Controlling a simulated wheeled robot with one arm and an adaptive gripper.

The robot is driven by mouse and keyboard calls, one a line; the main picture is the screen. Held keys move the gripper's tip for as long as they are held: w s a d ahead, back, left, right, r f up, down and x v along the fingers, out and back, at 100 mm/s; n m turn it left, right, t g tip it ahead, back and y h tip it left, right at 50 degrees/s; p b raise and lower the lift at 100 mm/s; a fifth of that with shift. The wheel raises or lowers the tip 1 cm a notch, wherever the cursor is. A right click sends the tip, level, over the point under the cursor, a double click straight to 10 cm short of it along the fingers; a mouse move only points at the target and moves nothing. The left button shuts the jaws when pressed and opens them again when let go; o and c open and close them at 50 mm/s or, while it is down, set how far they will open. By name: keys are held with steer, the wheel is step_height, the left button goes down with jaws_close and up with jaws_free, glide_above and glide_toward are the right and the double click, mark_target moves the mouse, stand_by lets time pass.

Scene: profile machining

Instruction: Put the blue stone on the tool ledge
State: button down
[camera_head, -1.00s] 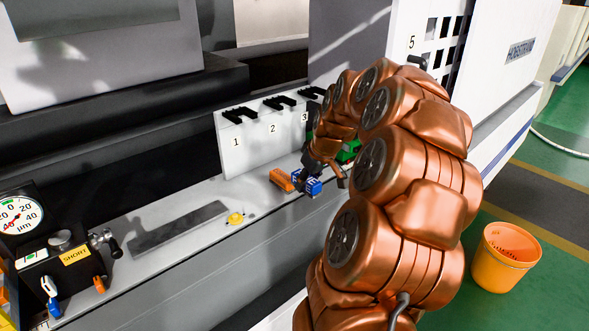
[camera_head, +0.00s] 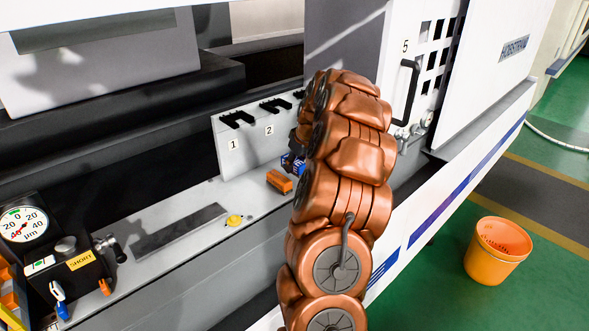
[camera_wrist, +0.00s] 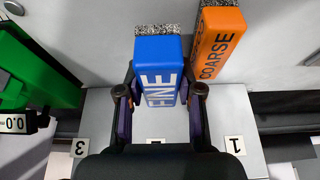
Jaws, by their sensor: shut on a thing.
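The blue stone (camera_wrist: 158,75), lettered FINE and with a speckled grey end, stands between the fingers of my gripper (camera_wrist: 159,100) in the wrist view. The gripper is shut on it, one dark finger at each side. In the head view, part of the blue stone (camera_head: 288,161) shows just left of my arm, above the pale grey ledge (camera_head: 180,205). My arm hides most of the gripper there. I cannot tell for sure whether the stone touches the ledge.
The orange COARSE stone (camera_wrist: 216,45) is close beside the blue one; it also shows in the head view (camera_head: 279,181). A green device (camera_wrist: 35,70) is at left. A numbered rack (camera_head: 235,150) stands behind. A yellow disc (camera_head: 234,220) and flat grey bar (camera_head: 180,230) lie on the ledge.

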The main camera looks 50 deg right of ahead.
mark_target(294, 172)
steer(key=shift+w+d, duration=0.2)
steer(key=shift+w, duration=0.1)
steer(key=shift+f+p, duration=0.15)
steer(key=shift+p, duration=0.2)
step_height(294, 172, down, 3)
steer(key=shift+r+p, duration=0.2)
steer(key=shift+p, duration=0.55)
steer(key=shift+f, duration=0.35)
steer(key=shift+f, duration=0.15)
steer(key=c, duration=1)
jaws_free()
steer(key=shift+c, duration=0.2)
